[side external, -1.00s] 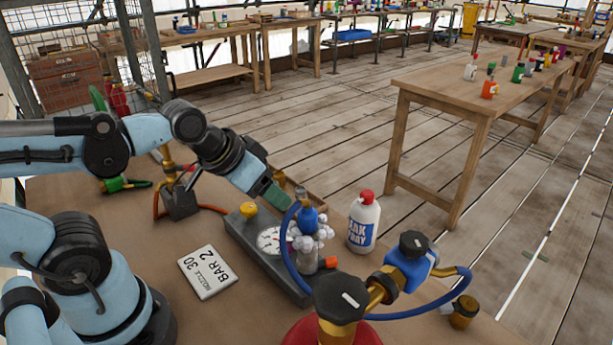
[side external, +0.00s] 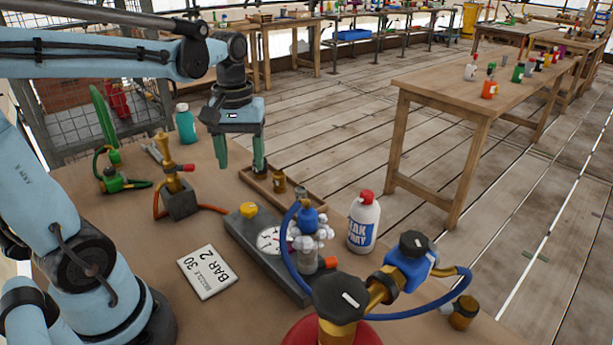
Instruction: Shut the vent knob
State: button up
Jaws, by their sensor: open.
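A yellow knob (side external: 248,210), which looks like the vent knob, sits on the left end of a dark grey block (side external: 241,231). Whether its valve is open or closed I cannot tell. The block also carries a round dial gauge (side external: 269,240). My gripper (side external: 241,167) points down with its two green fingers apart and nothing between them. It is above and behind the yellow knob, beside a shallow wooden tray, and not touching the knob.
A brass torch on a stand (side external: 180,195) is left of the block. White foam clings to a blue-topped fitting (side external: 309,217) at its right end. The wooden tray (side external: 312,203) lies behind.

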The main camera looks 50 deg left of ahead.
aim_at(246, 207)
notch_tip(246, 207, down, 11)
jog(key=shift+f, duration=0.15)
dwell(0.5)
jog(key=shift+c, duration=0.2)
jog(key=c, duration=1)
jog(key=m, duration=0.6)
jog(key=shift+a+m, duration=0.1)
jog(key=shift+m, duration=0.2)
jog(key=m, duration=0.5)
jog(key=shift+a+m, duration=0.1)
jog(key=shift+m, duration=0.2)
